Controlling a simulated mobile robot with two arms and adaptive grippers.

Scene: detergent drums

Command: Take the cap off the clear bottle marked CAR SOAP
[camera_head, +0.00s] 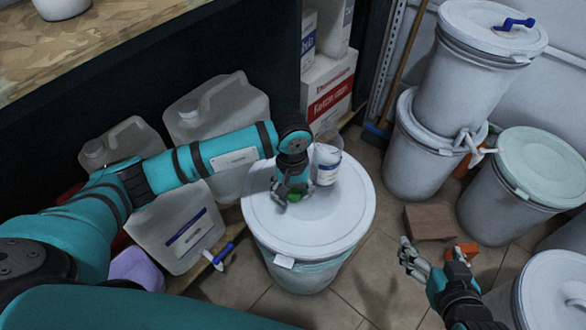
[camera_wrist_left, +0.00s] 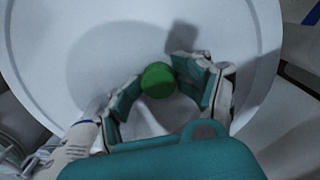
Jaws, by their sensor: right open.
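A small clear bottle (camera_head: 327,163) with a white label stands on the white drum lid (camera_head: 345,215). Its label is too small to read, and no cap shows on its top. My left gripper (camera_head: 292,190) points down over the lid, just left of the bottle. It is shut on a round green cap (camera_wrist_left: 158,80), which sits between its fingertips close above or on the lid; I cannot tell which. The green also shows in the head view (camera_head: 296,197). My right gripper (camera_head: 425,265) is open and empty over the floor at the lower right.
Large translucent jugs (camera_head: 178,225) stand left of the drum. Stacked drums (camera_head: 465,75) and a green-lidded drum (camera_head: 540,165) stand at the right. A brown block (camera_head: 430,222) lies on the tiles. The right part of the lid is clear.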

